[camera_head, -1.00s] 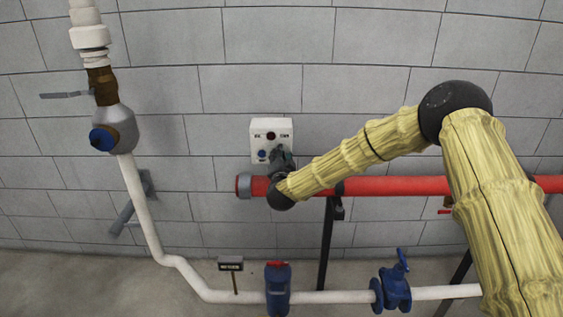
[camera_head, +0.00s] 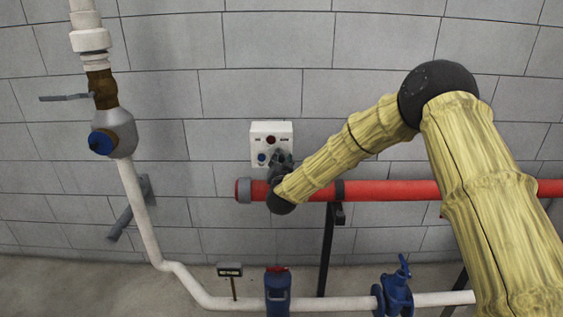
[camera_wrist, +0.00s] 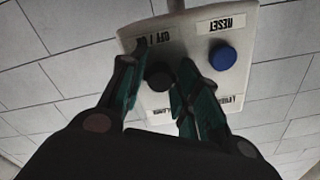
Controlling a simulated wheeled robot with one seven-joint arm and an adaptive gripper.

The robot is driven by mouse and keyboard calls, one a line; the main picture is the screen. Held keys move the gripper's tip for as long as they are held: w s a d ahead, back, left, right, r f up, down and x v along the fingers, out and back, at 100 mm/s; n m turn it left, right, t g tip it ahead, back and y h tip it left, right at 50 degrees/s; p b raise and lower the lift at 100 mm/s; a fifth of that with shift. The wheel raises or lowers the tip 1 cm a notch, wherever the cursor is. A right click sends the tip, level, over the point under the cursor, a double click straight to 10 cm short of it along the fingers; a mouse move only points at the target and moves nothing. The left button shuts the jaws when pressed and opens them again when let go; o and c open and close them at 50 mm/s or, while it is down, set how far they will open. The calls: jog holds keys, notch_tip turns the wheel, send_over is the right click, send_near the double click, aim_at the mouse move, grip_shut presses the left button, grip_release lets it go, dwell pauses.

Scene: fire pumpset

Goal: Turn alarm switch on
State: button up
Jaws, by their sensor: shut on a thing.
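The white alarm box (camera_head: 258,131) is on the block wall, just above the red pipe. It shows upside down in the wrist view (camera_wrist: 190,28), with an OFF / ON label over a black round switch knob (camera_wrist: 159,76). A blue button (camera_wrist: 222,57) marked RESET sits to the right of the knob there. My gripper (camera_wrist: 157,82) has one finger on each side of the knob and is shut on it. In the head view my gripper (camera_head: 281,160) covers the lower right of the box. A dark red light (camera_head: 271,140) shows above it.
A red pipe (camera_head: 390,190) runs just below the box, close under my wrist. A white pipe (camera_head: 138,205) with valves stands at the left. A blue valve (camera_head: 396,293) and a blue fitting (camera_head: 278,291) sit low down.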

jog(key=shift+f, duration=0.1)
jog(key=o, duration=1)
jog(key=shift+s, duration=0.1)
jog(key=s, duration=1.2)
